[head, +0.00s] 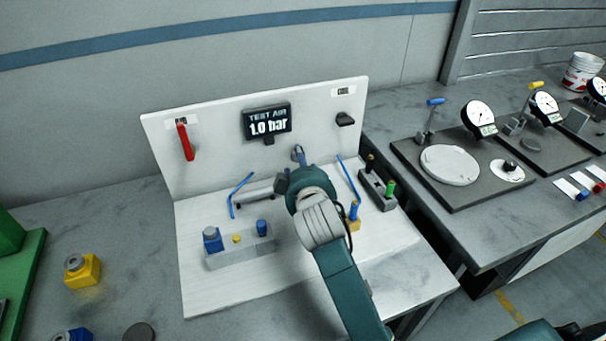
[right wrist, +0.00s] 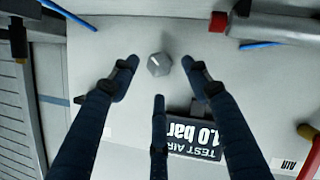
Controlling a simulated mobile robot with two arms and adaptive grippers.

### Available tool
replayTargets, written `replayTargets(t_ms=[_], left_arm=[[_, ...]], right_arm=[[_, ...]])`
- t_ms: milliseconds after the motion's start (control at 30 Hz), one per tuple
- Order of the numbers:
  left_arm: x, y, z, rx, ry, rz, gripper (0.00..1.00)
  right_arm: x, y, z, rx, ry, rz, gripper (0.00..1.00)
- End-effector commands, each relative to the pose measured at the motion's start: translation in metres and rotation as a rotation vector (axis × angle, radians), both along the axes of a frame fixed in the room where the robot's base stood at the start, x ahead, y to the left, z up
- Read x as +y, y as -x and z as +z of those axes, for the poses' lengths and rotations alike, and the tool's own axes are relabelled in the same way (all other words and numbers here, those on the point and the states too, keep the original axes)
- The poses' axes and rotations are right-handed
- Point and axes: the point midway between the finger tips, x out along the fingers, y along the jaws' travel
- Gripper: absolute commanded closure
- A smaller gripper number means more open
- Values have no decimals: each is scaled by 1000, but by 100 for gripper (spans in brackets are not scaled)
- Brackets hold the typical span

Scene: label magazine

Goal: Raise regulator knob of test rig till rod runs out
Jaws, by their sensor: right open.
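The test rig (head: 215,288) is a white board and back panel with a black display (head: 267,122) reading TEST AIR 1.0 bar; the display (right wrist: 195,132) also shows upside down in the right wrist view. The grey faceted regulator knob (right wrist: 159,64) shows between the spread fingers of my right gripper (right wrist: 160,72), with clear gaps to them. In the head view my right arm and gripper (head: 298,160) reach the panel below the display and hide the knob. A grey cylinder (head: 258,193) lies left of the gripper; its right part is hidden, and I cannot tell the rod's position.
A red lever (head: 185,142) hangs on the panel's left and a black knob (head: 345,119) on its right. A block with blue buttons (head: 240,251) and a small grey valve block (head: 378,190) stand on the board. Gauge stands (head: 478,118) are on the right bench.

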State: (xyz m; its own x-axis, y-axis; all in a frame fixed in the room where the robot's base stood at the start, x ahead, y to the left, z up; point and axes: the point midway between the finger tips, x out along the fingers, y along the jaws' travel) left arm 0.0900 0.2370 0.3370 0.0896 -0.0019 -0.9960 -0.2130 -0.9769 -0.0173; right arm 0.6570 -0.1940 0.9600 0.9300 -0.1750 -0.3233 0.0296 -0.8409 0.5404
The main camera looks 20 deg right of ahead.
Motion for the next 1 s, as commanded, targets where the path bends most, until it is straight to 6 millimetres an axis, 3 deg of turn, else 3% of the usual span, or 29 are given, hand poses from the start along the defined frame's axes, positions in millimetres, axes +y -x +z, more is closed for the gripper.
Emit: replayTargets(t_ms=[200, 400, 1000], left_arm=[[-1, -1, 0, -1, 1, 0, 52], [-1, -1, 0, -1, 1, 0, 52], [-2, -1, 0, -1, 2, 0, 52]], right_arm=[[9, 45, 14, 2, -3, 1, 52], [14, 69, 23, 2, -2, 1, 52], [15, 75, 25, 2, -1, 2, 52]])
